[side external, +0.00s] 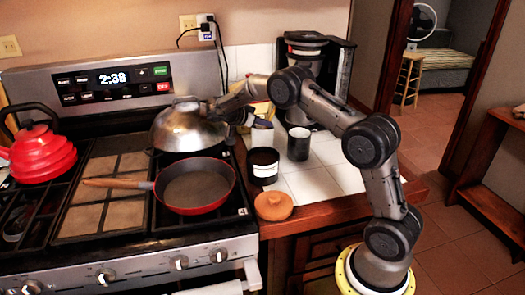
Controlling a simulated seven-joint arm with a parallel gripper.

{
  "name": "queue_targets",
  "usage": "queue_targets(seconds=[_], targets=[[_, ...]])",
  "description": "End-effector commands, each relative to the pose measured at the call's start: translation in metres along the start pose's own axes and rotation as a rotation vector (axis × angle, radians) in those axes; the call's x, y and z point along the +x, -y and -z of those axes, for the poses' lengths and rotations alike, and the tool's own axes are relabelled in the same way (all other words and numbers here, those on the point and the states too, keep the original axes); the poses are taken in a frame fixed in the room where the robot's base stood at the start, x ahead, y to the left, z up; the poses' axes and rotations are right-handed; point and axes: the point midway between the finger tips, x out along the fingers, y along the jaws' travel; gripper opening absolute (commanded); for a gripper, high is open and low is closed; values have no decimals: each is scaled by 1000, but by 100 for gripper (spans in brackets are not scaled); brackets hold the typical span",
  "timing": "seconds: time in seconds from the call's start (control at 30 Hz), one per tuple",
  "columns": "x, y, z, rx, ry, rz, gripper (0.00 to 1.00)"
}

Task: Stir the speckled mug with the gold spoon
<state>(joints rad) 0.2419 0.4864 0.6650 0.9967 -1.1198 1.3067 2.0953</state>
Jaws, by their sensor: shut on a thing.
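A dark cylindrical mug (298,143) stands upright on the white tiled counter. It may be the speckled mug, but speckles are too small to tell. My gripper (246,117) is up and left of it, beside the domed metal lid and above the back of the counter. It is small and partly hidden by its own links. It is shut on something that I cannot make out. I cannot pick out a gold spoon in this view. The gripper is apart from the dark mug.
A domed metal vessel (186,126), a red pan (195,186) and a red kettle (40,153) are on the stove. A coffee maker (307,50) stands behind.

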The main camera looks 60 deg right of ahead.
Motion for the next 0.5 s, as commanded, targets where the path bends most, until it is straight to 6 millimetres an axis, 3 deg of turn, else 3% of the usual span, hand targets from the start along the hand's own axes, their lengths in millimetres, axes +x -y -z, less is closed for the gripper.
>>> queue_targets(seconds=[0.27,0.5], targets=[[2,-2,-6,-11,7,-6,0],[-6,-1,9,-6,5,-3,0]])
